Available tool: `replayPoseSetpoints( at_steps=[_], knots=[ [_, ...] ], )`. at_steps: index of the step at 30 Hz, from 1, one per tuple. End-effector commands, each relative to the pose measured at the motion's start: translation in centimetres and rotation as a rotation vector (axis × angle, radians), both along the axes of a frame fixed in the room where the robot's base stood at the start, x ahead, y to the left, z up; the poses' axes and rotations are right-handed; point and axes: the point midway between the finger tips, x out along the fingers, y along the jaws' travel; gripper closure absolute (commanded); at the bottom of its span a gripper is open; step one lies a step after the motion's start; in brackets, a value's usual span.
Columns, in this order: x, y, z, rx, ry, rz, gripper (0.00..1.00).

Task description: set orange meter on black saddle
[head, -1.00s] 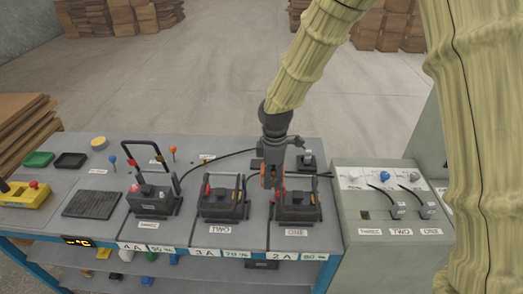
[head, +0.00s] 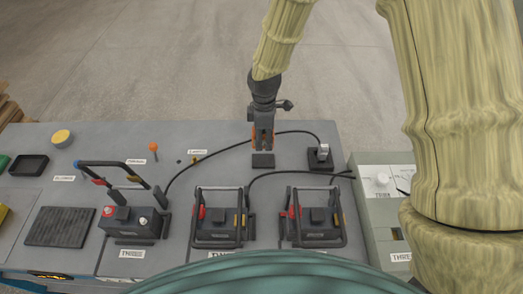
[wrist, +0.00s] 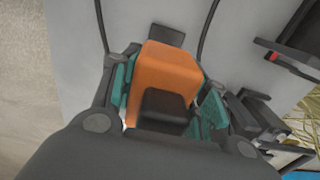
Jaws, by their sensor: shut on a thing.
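My gripper (head: 263,135) points down at the back of the grey bench, shut on the orange meter. Only slivers of the meter's orange show between the fingers in the head view. In the wrist view the orange meter (wrist: 168,70), a blocky body with a dark face, sits between my teal finger pads (wrist: 165,100). A small black block, apparently the black saddle (head: 263,161), lies just below my gripper in the head view. A dark square, likely the same saddle (wrist: 166,33), shows past the meter in the wrist view. I cannot tell whether meter and saddle touch.
A black holder with a grey plug (head: 321,157) stands to the right, with black cables (head: 215,153) running around my gripper. Several batteries with handles (head: 222,217) line the front. An orange-topped pin (head: 153,147) and a yellow disc (head: 61,138) stand left.

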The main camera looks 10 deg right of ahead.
Motion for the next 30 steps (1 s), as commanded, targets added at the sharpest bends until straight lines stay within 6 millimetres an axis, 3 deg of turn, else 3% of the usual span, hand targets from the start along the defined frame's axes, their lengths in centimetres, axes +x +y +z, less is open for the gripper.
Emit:
replayPoseSetpoints(
  at_steps=[9,30],
  knots=[
    [0.7,0.3,-4.1,0.000,0.007,0.004,0.85],
    [0.7,0.3,-8.8,0.000,0.007,0.005,0.85]
  ],
)
